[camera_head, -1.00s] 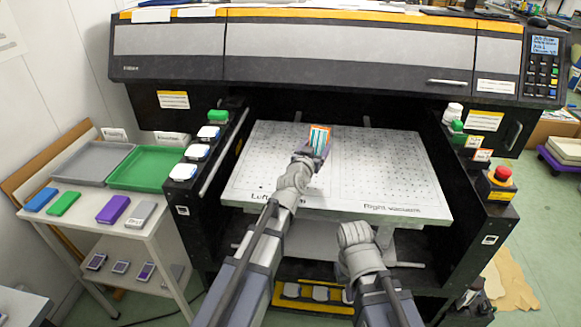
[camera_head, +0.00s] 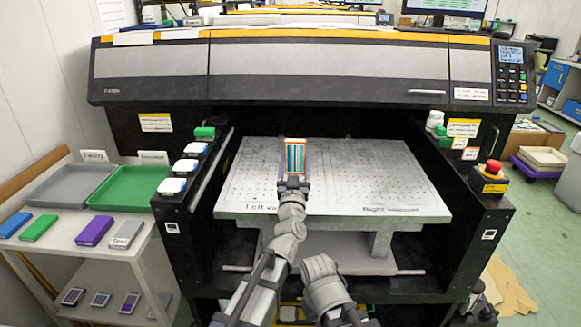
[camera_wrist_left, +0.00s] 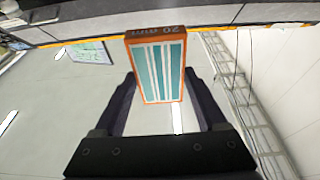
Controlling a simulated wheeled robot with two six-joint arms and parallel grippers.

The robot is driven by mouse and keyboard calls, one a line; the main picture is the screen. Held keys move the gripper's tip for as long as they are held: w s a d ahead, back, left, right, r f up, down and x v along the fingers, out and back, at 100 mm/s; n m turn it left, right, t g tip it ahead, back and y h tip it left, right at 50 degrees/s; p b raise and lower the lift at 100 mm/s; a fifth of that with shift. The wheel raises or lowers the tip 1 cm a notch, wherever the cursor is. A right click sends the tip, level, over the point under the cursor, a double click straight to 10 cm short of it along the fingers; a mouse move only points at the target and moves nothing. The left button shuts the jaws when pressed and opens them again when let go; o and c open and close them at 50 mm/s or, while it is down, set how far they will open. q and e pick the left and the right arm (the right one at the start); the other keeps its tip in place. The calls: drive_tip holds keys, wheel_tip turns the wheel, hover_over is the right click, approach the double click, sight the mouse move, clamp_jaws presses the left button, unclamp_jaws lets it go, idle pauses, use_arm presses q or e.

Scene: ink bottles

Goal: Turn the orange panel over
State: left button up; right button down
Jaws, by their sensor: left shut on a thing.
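The orange panel (camera_head: 295,156) is a small block with orange edges and a face of teal and white stripes. In the head view it stands upright above the white printer bed (camera_head: 375,180). My left gripper (camera_head: 293,182) is shut on it from below and in front. In the left wrist view the panel (camera_wrist_left: 158,70) sits between the two dark fingers of the left gripper (camera_wrist_left: 160,95), with its striped face and its "20 mm" edge showing. My right arm is low at the front of the bed; its gripper's jaws cannot be made out.
A large printer (camera_head: 300,75) spans the back above the bed. Green tray (camera_head: 130,188) and grey tray (camera_head: 70,186) sit on a side table at left with several coloured blocks. A red button (camera_head: 493,167) is at right.

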use_arm(q)
drive_tip(key=shift+f, duration=0.2)
wheel_tip(320, 180, down, 6)
drive_tip(key=b, duration=0.6)
drive_tip(key=shift+f+b, duration=0.2)
drive_tip(key=shift+b, duration=0.15)
drive_tip(key=o, duration=1.4)
drive_tip(key=shift+o, duration=0.2)
drive_tip(key=b+v, duration=0.2)
drive_tip(key=v, duration=0.6)
drive_tip(key=shift+s, duration=0.1)
